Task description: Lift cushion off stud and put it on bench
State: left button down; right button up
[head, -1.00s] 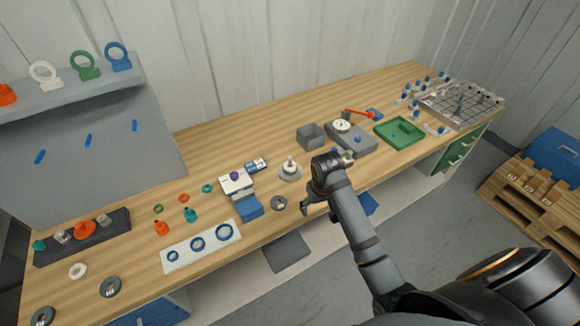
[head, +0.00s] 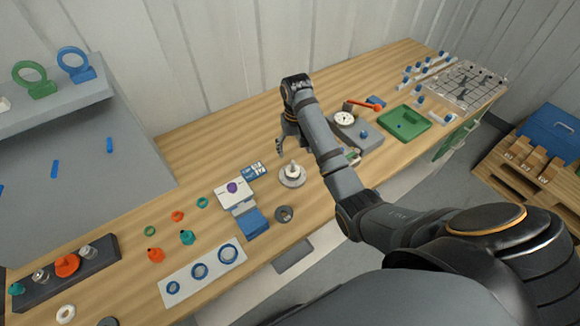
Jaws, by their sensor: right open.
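A round light-grey base with a short upright stud (head: 292,174) stands on the wooden bench (head: 225,125), near the middle. A pale piece sits around the stud; at this size I cannot tell whether it is the cushion. My right gripper (head: 281,147) is open, pointing down, just behind and above the stud in the picture and apart from it. Its fingers are small and partly dark against the arm, and I see nothing between them. My left gripper is not in view.
A round dial (head: 344,119) and green tray (head: 404,122) are to the right. Bare bench lies behind left.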

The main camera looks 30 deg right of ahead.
aim_at(293, 162)
jog(key=f, duration=0.3)
jog(key=shift+s, duration=0.3)
jog(key=shift+w+f, duration=0.4)
jog(key=shift+f, duration=0.45)
jog(key=shift+a+f+p, duration=0.15)
jog(key=shift+f+p, duration=0.35)
jog(key=shift+p, duration=0.15)
notch_tip(293, 162, down, 4)
jog(key=shift+a+r+p, duration=0.15)
jog(key=shift+p, duration=0.35)
jog(key=shift+f, duration=0.25)
jog(key=c, duration=0.7)
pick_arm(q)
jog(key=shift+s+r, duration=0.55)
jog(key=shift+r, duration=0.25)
pick_arm(e)
jog(key=shift+c, duration=1)
